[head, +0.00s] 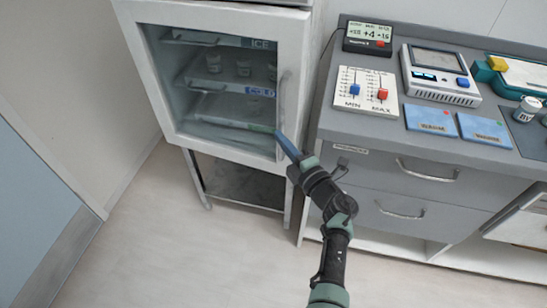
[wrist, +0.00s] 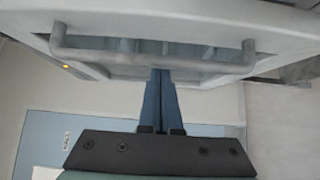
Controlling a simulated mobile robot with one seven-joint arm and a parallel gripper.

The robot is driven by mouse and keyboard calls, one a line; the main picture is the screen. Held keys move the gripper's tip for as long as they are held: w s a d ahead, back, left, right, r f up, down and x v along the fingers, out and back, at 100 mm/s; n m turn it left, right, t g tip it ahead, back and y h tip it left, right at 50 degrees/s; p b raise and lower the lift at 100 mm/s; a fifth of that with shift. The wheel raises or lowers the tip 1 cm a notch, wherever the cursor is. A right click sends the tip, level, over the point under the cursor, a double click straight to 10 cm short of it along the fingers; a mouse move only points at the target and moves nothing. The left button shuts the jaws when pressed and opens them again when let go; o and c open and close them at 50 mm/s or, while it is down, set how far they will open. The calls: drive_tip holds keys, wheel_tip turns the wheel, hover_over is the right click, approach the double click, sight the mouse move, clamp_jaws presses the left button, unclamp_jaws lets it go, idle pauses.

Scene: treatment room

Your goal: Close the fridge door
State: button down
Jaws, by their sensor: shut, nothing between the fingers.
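The fridge is a white cabinet on legs, with a glass-fronted fridge door (head: 222,149) at the upper middle left of the head view. The door lies flush or nearly flush with the cabinet; I cannot tell if a small gap is left. Its vertical bar handle (head: 281,100) is on the right side. In the wrist view the handle (wrist: 150,55) runs across the top. My gripper (head: 279,136) is shut and empty, its blue fingers pointing at the door just below the handle. The fingertips also show in the wrist view (wrist: 161,74); I cannot tell whether they touch the door.
A grey counter (head: 385,140) with drawers stands close to the right of the fridge. It bears a slider panel (head: 366,91), a display device (head: 438,75) and two blue cards (head: 431,119). A blue door (head: 35,210) is at the left. The floor before the fridge is clear.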

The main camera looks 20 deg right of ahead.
drive_tip(key=shift+w+d+n+y+b, duration=0.2)
drive_tip(key=shift+d+b, duration=0.2)
drive_tip(key=shift+d, duration=0.2)
drive_tip(key=shift+w+d+n+y+b, duration=0.15)
drive_tip(key=shift+d+b, duration=0.2)
drive_tip(key=shift+d, duration=0.2)
